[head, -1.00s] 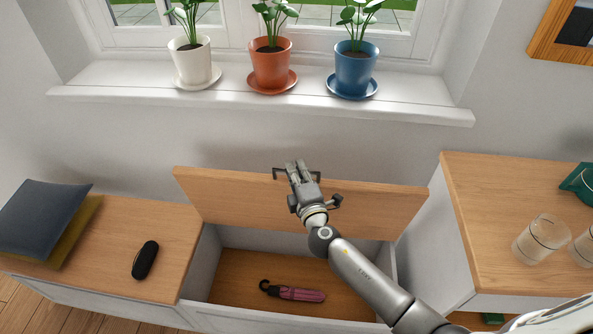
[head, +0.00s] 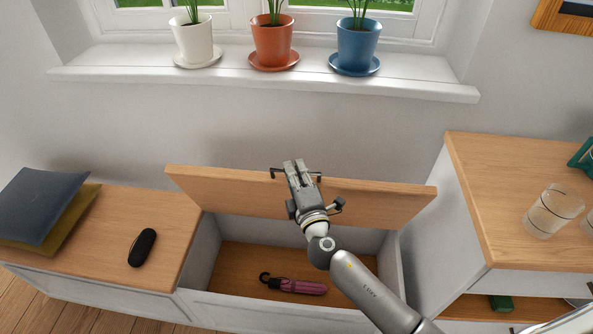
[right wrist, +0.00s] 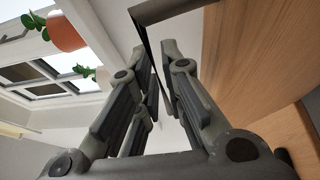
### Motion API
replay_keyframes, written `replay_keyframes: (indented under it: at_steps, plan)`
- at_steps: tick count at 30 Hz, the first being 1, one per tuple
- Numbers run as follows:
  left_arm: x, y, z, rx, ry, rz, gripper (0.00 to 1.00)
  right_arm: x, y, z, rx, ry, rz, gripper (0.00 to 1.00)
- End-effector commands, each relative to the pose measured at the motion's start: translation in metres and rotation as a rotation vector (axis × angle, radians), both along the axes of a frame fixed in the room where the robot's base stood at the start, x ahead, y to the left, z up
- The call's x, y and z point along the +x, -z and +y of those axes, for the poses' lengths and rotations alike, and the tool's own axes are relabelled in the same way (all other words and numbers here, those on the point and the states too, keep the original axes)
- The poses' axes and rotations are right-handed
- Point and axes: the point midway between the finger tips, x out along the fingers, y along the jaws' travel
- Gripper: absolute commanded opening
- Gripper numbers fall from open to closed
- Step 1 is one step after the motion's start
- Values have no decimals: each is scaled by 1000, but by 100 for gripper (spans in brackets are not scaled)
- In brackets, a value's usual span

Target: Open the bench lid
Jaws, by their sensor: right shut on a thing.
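The wooden bench lid (head: 390,200) stands raised at a steep tilt along the back of the bench box, and its wood face also shows in the right wrist view (right wrist: 255,45). A dark bar handle (head: 274,171) sits at the lid's upper edge; it shows at the top of the right wrist view (right wrist: 165,9). My right gripper (head: 294,167) is at the lid's upper edge, shut on the handle, whose middle it hides. The open bench box (head: 225,262) shows its wooden floor. My left gripper is not in view.
A pink folded umbrella (head: 300,287) lies in the box. A black case (head: 142,248) and cushions (head: 40,205) lie on the bench at left. Pots, including a blue one (head: 357,45), stand on the sill behind. A cabinet (head: 495,190) with glasses stands close at right.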

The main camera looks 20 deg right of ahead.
Motion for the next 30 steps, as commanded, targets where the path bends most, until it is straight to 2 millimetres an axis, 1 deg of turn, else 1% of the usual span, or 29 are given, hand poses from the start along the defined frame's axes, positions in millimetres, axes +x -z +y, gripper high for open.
replay_keyframes:
  at_steps: [1, 4, 13, 14, 18, 19, 25, 27, 30]
  plan:
    - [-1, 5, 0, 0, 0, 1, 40, -7, 5, 4, 4, -2, 3, 0]
    - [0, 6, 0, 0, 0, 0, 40, -13, 5, 6, 3, -1, 3, 0]
    - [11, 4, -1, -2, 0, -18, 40, -14, 4, 6, 2, 0, 3, 0]
    - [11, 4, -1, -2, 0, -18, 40, -14, 4, 6, 2, 0, 3, 12]
    - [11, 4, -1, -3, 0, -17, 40, -14, 4, 6, 2, 0, 2, 30]
    - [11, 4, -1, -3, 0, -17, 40, -14, 4, 6, 2, 0, 2, 32]
    - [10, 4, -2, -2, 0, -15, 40, -14, 3, 6, 2, 0, 1, 32]
    - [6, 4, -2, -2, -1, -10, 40, -14, 3, 6, 2, 0, 1, 32]
    - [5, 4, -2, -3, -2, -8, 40, -18, 4, 6, 2, -1, 2, 32]
